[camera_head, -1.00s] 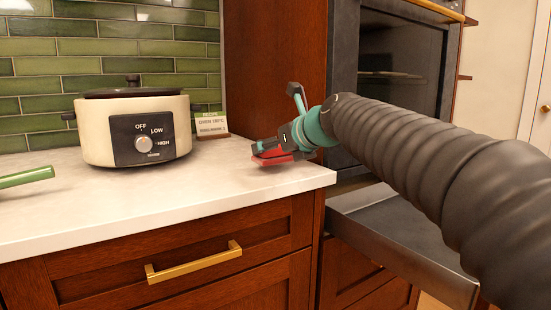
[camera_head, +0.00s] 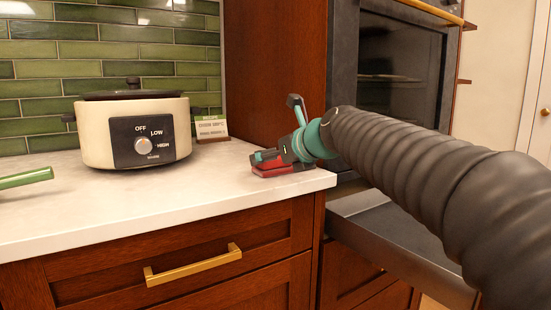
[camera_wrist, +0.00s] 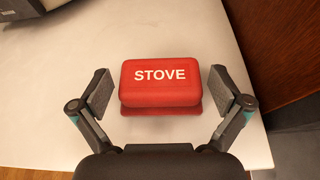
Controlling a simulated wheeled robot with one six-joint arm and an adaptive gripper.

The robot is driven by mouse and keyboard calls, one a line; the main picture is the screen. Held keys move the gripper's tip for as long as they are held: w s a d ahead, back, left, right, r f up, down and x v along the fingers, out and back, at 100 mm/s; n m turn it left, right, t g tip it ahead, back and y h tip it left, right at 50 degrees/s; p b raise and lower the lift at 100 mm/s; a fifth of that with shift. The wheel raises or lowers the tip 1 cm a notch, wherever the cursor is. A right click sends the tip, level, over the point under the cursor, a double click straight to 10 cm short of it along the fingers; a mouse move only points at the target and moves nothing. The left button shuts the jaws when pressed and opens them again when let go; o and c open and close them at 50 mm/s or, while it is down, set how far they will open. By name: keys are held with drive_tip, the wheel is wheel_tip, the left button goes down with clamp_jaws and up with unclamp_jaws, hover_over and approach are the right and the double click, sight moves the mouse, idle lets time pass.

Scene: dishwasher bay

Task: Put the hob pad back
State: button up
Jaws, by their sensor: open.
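My gripper (camera_wrist: 160,92) is open, with one finger on each side of the pad. In the wrist view a gap of bare counter shows between each finger and the pad. In the head view my gripper hides much of the pad.
A cream slow cooker (camera_head: 95,133) stands at the back left of the counter (camera_head: 120,203), beside a small sign (camera_head: 211,128). A green handle (camera_head: 25,178) juts in at left. A wooden panel (camera_head: 276,65) and a dark oven (camera_head: 400,60) stand right. The counter's middle is clear.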

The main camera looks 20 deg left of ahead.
drive_tip(key=v, duration=1.2)
drive_tip(key=shift+d, duration=0.1)
drive_tip(key=s+d+f+n+g+h, duration=0.1)
drive_tip(key=s+d+f+n+h, duration=0.2)
drive_tip(key=s+d+f+n, duration=0.4)
drive_tip(key=s+d+f+n+g+h, duration=0.1)
drive_tip(key=s+d+f+n+h, duration=0.2)
drive_tip(key=s+d+f+n, duration=0.5)
drive_tip(key=s+d+f+n+g+h, duration=0.1)
drive_tip(key=s+d+f+n+h, duration=0.3)
drive_tip(key=f, duration=1.3)
drive_tip(key=s+d+n, duration=0.4)
drive_tip(key=d+n, duration=0.3)
drive_tip(key=d, duration=0.1)
drive_tip(key=shift+d+f, duration=0.4)
